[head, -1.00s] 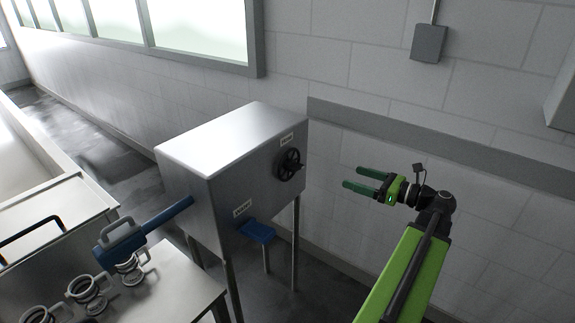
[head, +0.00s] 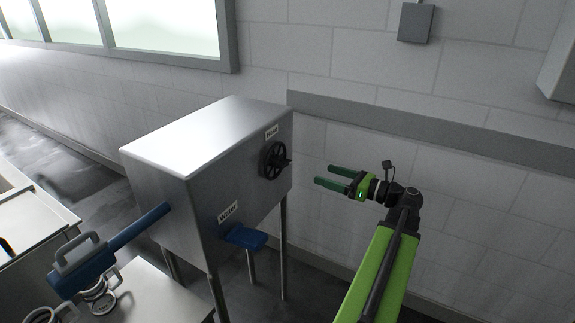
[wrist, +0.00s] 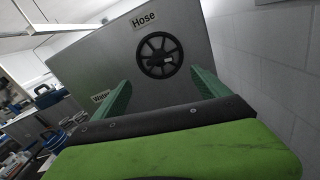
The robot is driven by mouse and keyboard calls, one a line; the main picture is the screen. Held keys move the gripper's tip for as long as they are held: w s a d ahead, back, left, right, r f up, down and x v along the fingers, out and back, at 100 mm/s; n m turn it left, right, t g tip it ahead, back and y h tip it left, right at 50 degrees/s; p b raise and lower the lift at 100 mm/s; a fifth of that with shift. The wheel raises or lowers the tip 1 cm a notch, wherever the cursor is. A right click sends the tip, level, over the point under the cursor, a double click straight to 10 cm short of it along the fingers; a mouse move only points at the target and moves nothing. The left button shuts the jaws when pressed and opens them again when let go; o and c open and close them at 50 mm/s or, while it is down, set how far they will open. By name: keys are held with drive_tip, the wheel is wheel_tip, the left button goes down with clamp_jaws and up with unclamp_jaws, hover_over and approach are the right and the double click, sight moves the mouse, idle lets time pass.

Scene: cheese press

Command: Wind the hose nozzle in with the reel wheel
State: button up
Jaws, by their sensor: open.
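The reel wheel (head: 273,160) is a dark spoked wheel with a small crank knob, on the front face of a grey metal cabinet (head: 165,145) under a "Hose" label. It shows face-on in the wrist view (wrist: 160,55). The blue hose nozzle (head: 85,268) with a grey handle sticks out from the cabinet's left side on a blue tube (head: 138,226). My gripper (head: 324,176) is open and empty, its green fingers pointing left, a short gap to the right of the wheel. In the wrist view the wheel sits between the two fingertips.
A blue lever or pedal (head: 245,237) juts from the cabinet's lower front beside a "Water" label. A steel table (head: 165,297) with coiled metal items stands at the lower left. A wall with a grey rail (head: 400,128) runs behind the arm.

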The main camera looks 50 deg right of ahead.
sight(288, 163)
drive_tip(key=x, duration=1.4)
drive_tip(key=shift+w+a, duration=0.15)
drive_tip(key=shift+a, duration=0.05)
drive_tip(key=shift+c, duration=0.4)
drive_tip(key=c, duration=1.2)
drive_tip(key=shift+d, duration=0.1)
drive_tip(key=shift+c, duration=0.5)
drive_tip(key=shift+n, duration=0.3)
